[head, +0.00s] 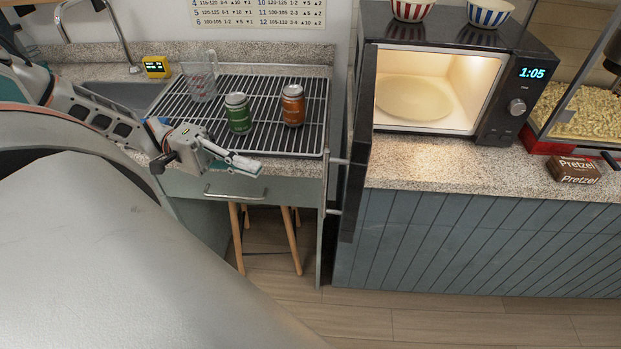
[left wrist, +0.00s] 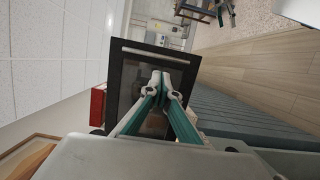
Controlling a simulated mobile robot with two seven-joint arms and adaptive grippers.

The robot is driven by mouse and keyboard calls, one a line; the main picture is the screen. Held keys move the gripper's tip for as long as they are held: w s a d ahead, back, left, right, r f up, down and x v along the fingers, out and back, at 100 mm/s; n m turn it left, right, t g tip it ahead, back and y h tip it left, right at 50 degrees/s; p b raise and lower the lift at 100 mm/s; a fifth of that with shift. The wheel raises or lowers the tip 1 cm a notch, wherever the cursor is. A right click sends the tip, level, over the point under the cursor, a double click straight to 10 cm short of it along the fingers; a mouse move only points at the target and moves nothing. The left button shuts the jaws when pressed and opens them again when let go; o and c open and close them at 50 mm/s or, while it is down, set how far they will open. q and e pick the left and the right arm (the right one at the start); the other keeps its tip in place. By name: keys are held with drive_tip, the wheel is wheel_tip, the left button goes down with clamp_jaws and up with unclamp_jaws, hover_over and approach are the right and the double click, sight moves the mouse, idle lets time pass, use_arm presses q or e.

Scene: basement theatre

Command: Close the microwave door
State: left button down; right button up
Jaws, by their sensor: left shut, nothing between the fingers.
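The black microwave (head: 425,85) stands on the counter with its lit inside and round plate showing. Its door (head: 356,150) is wide open and sticks out toward me, seen nearly edge-on, with a metal handle (head: 333,187) on its left face. In the left wrist view the dark door (left wrist: 122,88) and its bar handle (left wrist: 160,54) show behind the fingers. My left gripper (head: 257,166) is shut and empty, left of the door and apart from it in the head view. The left wrist view shows its fingertips (left wrist: 166,76) together. My right gripper is not in view.
A wire rack (head: 270,90) left of the door holds a glass (head: 200,82), a green jar (head: 238,113) and an orange jar (head: 293,106). Two striped bowls sit on the microwave. A pretzel box (head: 573,170) lies right. Counter before the microwave is clear.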

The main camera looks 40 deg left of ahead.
use_arm(q)
drive_tip(key=b+x, duration=0.5)
drive_tip(key=x, duration=0.7)
drive_tip(key=shift+d, duration=0.3)
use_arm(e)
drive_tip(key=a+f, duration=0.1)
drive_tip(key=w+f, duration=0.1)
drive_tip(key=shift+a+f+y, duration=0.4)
use_arm(q)
drive_tip(key=shift+w, duration=0.15)
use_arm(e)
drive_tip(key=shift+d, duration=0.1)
